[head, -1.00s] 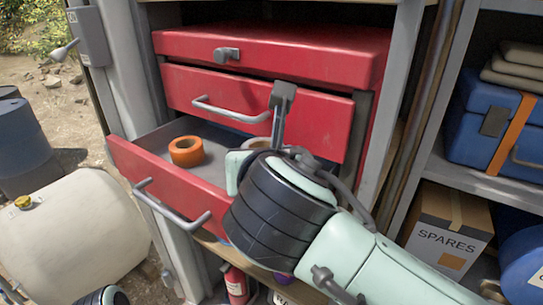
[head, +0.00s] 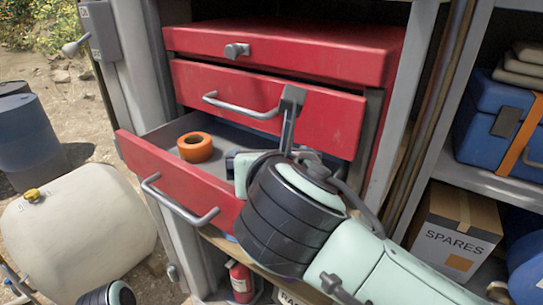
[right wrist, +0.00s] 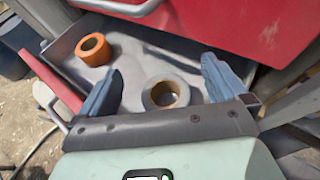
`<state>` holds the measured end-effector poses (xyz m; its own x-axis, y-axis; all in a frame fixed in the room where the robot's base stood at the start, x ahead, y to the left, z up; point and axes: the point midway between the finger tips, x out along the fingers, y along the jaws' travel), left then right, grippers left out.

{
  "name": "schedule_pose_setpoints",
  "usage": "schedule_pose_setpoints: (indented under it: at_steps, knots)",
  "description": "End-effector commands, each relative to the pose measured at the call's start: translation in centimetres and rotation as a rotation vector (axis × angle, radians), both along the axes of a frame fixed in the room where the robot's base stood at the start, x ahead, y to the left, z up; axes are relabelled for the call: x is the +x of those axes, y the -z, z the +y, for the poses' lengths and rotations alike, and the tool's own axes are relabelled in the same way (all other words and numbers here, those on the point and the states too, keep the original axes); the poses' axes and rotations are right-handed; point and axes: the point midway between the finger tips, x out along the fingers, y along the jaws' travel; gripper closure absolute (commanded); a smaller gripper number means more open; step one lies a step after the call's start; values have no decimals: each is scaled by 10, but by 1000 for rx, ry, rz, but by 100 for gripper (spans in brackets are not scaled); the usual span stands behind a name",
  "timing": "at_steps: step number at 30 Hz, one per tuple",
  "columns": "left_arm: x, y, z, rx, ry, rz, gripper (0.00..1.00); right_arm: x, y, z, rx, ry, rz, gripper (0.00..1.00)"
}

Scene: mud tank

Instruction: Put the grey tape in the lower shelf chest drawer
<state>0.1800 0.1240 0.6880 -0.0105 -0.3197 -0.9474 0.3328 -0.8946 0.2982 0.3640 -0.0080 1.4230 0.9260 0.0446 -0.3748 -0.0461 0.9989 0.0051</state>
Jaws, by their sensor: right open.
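The grey tape (right wrist: 166,93) is a roll lying flat in the open lower drawer (head: 178,192) of the red chest (head: 290,52). My right gripper (right wrist: 161,82) is open, its two blue fingers apart on the left and right of the tape, which shows no clear contact with them. In the head view my right wrist reaches over the drawer's right part and hides the tape. An orange tape roll (head: 195,147) lies in the drawer, to the left; it also shows in the right wrist view (right wrist: 94,48).
The closed middle drawer (head: 330,115) and its handle (head: 240,107) sit just above the open drawer. A grey shelf post (head: 400,90) stands to the right. A SPARES box (head: 455,235) is lower right; a white tank (head: 80,235) is left.

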Motion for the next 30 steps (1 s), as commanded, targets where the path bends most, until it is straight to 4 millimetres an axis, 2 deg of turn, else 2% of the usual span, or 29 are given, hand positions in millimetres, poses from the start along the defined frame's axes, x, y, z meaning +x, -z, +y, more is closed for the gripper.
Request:
schedule_pose_setpoints:
  at_steps: [1,2,7,15,21,25,30]
  knots:
    - [-1,1,0,0,0,1,100,2,8,1,-12,3,16,1]
    - [0,0,0,0,0,1,100,2,7,1,-12,3,17,1]
    - [7,-5,0,0,1,-8,100,0,-9,2,-9,1,14,1]
    - [5,-3,0,0,0,-6,100,-57,-32,-1,-5,-1,8,1]
    - [5,-4,0,0,0,-6,100,-92,-47,-3,-5,-1,7,1]
    - [5,-4,0,0,0,-6,100,-105,-52,-4,-5,1,8,1]
    - [5,-4,0,0,0,-6,100,-111,-54,-5,-6,2,8,1]
